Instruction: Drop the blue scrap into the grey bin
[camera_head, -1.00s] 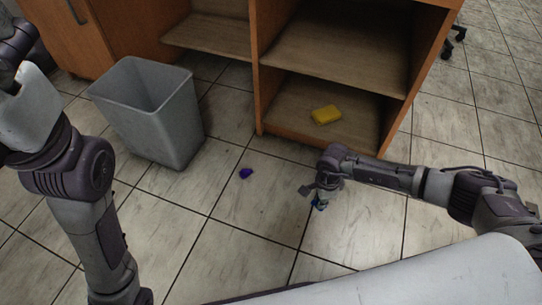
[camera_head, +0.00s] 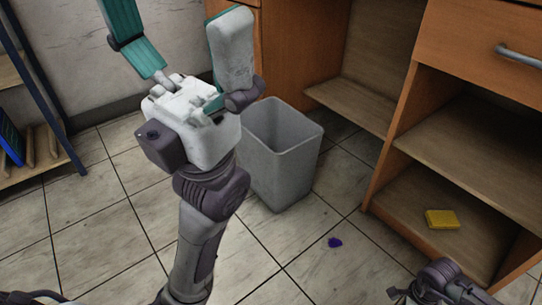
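A small violet-blue scrap (camera_head: 335,242) lies on the tiled floor, in front of the grey bin and to its right. The grey bin (camera_head: 282,165) stands upright and open at the top, left of the wooden cabinet. My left gripper (camera_head: 178,28) is raised at upper left, beside the bin in the picture. Its two teal fingers are spread wide with nothing between them. My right gripper (camera_head: 402,294) is low at the bottom edge, right of the scrap. Its fingertips are cut off, so what it holds is hidden.
The wooden cabinet (camera_head: 405,140) with open shelves stands on the right. A yellow sponge-like block (camera_head: 442,219) lies on its lowest shelf. A shelf rack (camera_head: 45,95) with a blue item stands at far left. The floor between bin and cabinet is clear.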

